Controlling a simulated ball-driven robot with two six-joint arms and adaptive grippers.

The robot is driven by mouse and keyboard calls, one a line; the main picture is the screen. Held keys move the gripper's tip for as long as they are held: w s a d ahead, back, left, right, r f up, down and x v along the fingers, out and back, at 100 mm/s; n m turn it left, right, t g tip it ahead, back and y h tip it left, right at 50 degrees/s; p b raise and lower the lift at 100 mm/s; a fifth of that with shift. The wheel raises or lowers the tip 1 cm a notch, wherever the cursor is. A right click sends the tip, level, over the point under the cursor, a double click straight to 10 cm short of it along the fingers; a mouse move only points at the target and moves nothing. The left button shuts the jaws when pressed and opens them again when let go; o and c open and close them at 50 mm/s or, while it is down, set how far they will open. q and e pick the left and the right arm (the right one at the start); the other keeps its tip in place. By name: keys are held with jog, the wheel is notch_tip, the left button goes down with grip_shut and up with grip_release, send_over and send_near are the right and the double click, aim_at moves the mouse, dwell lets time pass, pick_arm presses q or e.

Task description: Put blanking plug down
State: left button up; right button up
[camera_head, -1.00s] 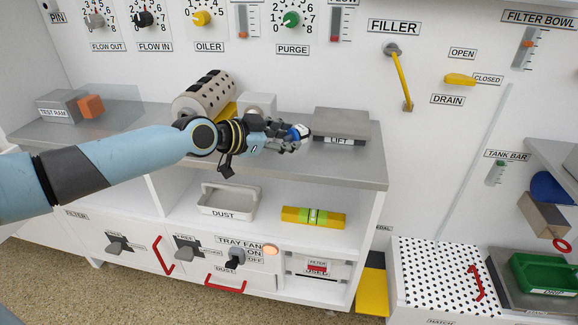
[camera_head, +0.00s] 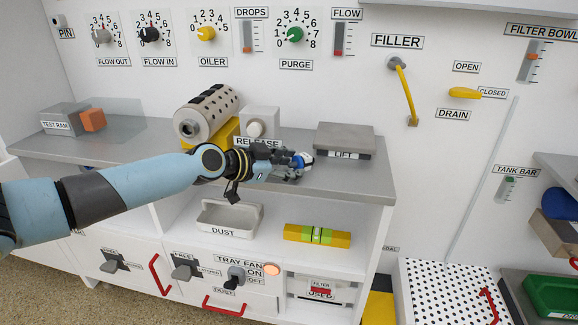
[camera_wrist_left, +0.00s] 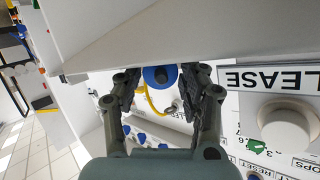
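My left gripper (camera_head: 298,163) reaches in from the left over the front part of the grey counter (camera_head: 350,182). In the left wrist view the plug shows as a blue round face (camera_wrist_left: 160,75) with a dark centre, between the two fingers. I cannot tell whether it touches the counter. My right gripper is out of view.
A perforated drum (camera_head: 207,112) on a yellow base and the RELEASE knob (camera_head: 256,129) stand behind my arm. The shelf below holds a white DUST tray (camera_head: 229,217) and a yellow bar (camera_head: 317,235). The counter's right front corner is clear.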

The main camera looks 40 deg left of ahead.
pick_arm(q)
jog(key=shift+r, duration=0.1)
jog(key=shift+s+r+p, duration=0.15)
jog(key=shift+s+p, duration=0.2)
jog(key=p+v, duration=0.4)
jog(key=v, duration=0.7)
jog(key=s+a+f+n+g+y, duration=0.2)
jog(key=s+f, duration=0.5)
jog(key=f, duration=0.5)
jog(key=s+a+f+n+g+y, duration=0.1)
jog(key=s+a+f+n+g, duration=0.15)
jog(key=s+f, duration=0.65)
jog(key=s+d+f+g, duration=0.4)
jog(key=s+d+f, duration=0.5)
jog(key=s, duration=0.3)
jog(key=s+d+f+g, duration=0.4)
jog(key=s+d+f, duration=0.5)
jog(key=s+f, duration=0.3)
jog(key=shift+s, duration=0.25)
